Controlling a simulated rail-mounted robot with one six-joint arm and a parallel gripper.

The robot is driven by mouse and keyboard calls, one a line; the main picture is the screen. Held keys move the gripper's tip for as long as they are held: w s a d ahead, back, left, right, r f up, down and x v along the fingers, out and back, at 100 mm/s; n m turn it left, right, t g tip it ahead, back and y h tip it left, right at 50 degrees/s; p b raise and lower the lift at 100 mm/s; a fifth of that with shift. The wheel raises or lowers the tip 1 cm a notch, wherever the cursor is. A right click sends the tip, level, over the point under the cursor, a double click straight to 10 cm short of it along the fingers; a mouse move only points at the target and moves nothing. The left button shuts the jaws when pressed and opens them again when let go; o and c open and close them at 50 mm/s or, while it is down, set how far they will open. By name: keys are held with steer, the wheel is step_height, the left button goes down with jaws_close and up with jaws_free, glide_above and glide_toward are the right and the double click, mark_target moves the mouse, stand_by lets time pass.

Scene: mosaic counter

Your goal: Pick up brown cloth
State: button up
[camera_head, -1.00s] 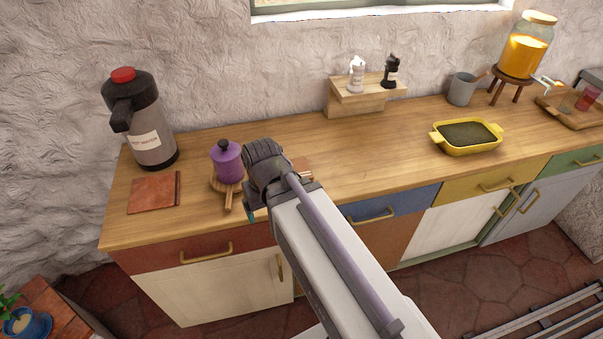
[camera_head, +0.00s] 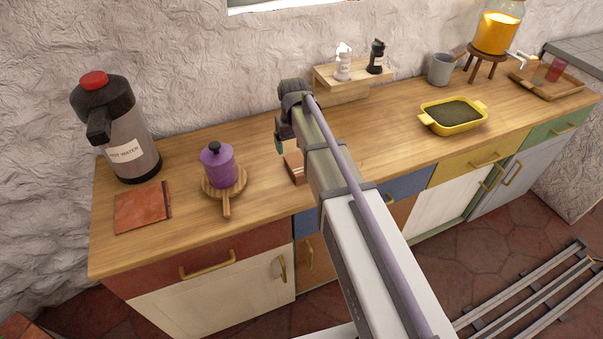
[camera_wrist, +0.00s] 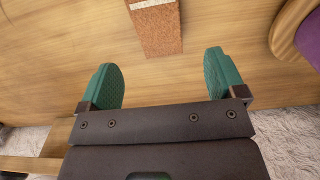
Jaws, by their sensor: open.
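My gripper (camera_wrist: 162,60) is open, its two green pads apart and nothing between them. In the head view the gripper (camera_head: 280,146) hangs above the counter, partly hidden by my arm. A narrow brown piece with a rough, speckled face and a pale strip (camera_wrist: 160,32) lies on the counter just beyond the fingertips. It also shows beside my arm in the head view (camera_head: 294,164), partly covered. A flat reddish-brown square (camera_head: 140,210) with a dark edge lies at the counter's left end. I cannot tell for certain which is the brown cloth.
A purple lidded pot (camera_head: 218,167) stands on a round wooden board (camera_head: 226,203) left of my gripper. A hot-water flask (camera_head: 128,140) stands behind the reddish-brown square. A yellow dish (camera_head: 453,118) is to the right. A small wooden shelf (camera_head: 345,90) stands behind.

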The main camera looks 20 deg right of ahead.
mark_target(296, 161)
steer(key=f+b, duration=0.4)
steer(key=f, duration=0.1)
steer(key=f+b, duration=0.2)
steer(key=f, duration=0.1)
steer(key=shift+s+d+f, duration=0.1)
steer(key=shift+s, duration=0.15)
steer(key=shift+r, duration=0.25)
steer(key=shift+c, duration=0.3)
steer(key=c, duration=1)
step_height(296, 161, up, 10)
steer(key=p, duration=1)
steer(key=shift+r, duration=0.15)
steer(key=shift+f, duration=0.2)
